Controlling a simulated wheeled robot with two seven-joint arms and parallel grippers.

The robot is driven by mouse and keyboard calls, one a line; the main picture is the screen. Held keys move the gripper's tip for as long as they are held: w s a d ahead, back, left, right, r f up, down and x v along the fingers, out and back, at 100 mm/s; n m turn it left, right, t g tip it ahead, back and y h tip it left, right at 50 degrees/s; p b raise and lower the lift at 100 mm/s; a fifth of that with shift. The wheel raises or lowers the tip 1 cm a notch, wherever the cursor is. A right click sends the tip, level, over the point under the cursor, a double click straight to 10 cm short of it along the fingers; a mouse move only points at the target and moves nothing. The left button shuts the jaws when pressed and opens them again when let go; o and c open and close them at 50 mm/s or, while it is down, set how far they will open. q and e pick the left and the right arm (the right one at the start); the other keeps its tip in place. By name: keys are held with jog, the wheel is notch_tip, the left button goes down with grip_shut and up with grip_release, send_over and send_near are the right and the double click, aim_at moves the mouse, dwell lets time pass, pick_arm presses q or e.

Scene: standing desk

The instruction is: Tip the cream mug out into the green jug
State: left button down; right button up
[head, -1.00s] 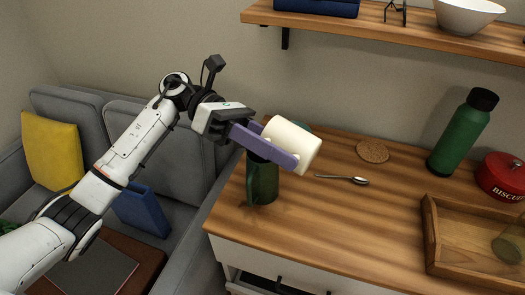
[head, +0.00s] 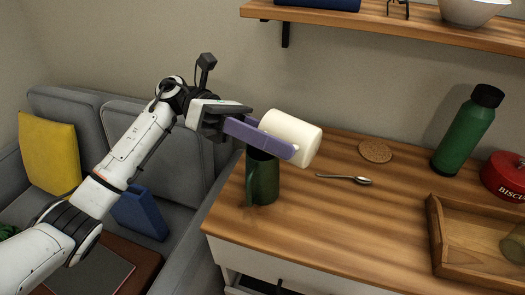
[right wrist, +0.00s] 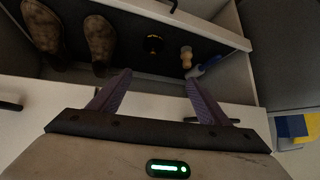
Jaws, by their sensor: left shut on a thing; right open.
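The cream mug (head: 294,137) is held in the air by my left gripper (head: 283,146), whose purple fingers are shut on it. The mug is tipped well over on its side, up and to the right of the green jug in the head view. Its mouth cannot be seen clearly. The green jug (head: 264,180) stands upright near the left end of the wooden top, with its handle to the left. The fingers hide part of its rim. My right gripper (right wrist: 159,97) is open and empty in the right wrist view, above an open drawer.
On the wooden top (head: 330,230) are a spoon (head: 345,179), a cork coaster (head: 375,151), a green bottle (head: 467,132), a red biscuit tin (head: 504,177) and a wooden tray (head: 437,235) holding a glass. A shelf (head: 400,27) runs above. The open drawer (right wrist: 225,35) holds shoes and small items.

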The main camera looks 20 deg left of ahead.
pick_arm(q)
jog(key=shift+w+a+r+h+b, duration=0.1)
jog(key=shift+a+r+h+b, duration=0.2)
jog(key=shift+h+b, duration=0.5)
jog(key=shift+b, duration=0.4)
